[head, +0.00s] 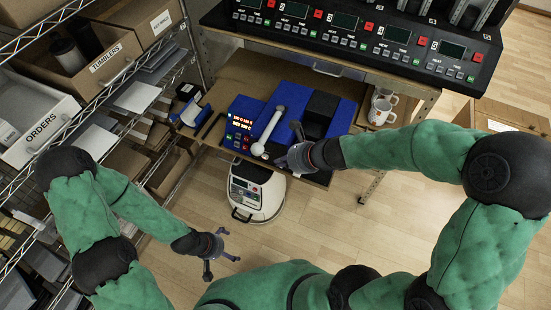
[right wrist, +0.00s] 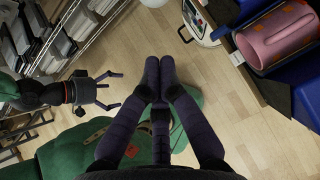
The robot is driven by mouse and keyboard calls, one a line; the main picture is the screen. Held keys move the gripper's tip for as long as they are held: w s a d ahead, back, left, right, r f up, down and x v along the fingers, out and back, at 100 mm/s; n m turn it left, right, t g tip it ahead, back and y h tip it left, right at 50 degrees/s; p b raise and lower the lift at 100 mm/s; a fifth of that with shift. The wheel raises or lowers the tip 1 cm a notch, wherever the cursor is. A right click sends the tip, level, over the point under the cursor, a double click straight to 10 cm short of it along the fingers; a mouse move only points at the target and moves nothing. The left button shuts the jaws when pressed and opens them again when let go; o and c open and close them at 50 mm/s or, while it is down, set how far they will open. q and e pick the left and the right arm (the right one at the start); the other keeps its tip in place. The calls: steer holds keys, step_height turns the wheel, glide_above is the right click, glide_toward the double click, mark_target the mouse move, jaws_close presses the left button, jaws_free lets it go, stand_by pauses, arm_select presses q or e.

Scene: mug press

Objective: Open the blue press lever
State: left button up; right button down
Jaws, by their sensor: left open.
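The blue press (head: 342,118) stands on the wooden bench, with red lit digits on its control panel. Its pale lever (head: 270,130) slants across the front, with a round knob (head: 257,150) at its lower end. My right gripper (head: 287,150) is just right of the lever knob, apart from it. In the right wrist view its fingers (right wrist: 160,73) are together with nothing between them. A pink mug (right wrist: 278,38) lies in the press at the right of that view. My left gripper (head: 216,256) is open and empty over the floor, away from the press.
A white rounded machine (head: 256,190) stands on the floor below the bench. Wire shelves with boxes (head: 105,60) line the left. A black panel of displays and buttons (head: 370,40) spans the back. Mugs (head: 383,105) stand right of the press.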

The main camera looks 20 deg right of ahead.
steer(key=p+v, duration=0.2)
steer(key=v, duration=0.4)
steer(key=shift+s+a+p, duration=0.2)
steer(key=shift+a+p, duration=0.05)
steer(key=shift+p, duration=0.15)
steer(key=shift+r, duration=0.1)
steer(key=s+a+f+n+g, duration=0.2)
steer(key=s+f+n, duration=0.1)
steer(key=f+n, duration=0.5)
steer(key=s+a+f+n+g+h, duration=0.1)
steer(key=s+f+n, duration=0.3)
steer(key=f+n, duration=0.4)
steer(key=s+a+f+n+g, duration=0.2)
steer(key=s+a+f+n, duration=0.1)
steer(key=f+n, duration=0.6)
step_height(320, 180, down, 3)
steer(key=shift+s+a+r+g+h, duration=0.2)
steer(key=shift+s+a+g+h, duration=0.1)
steer(key=shift+g, duration=0.1)
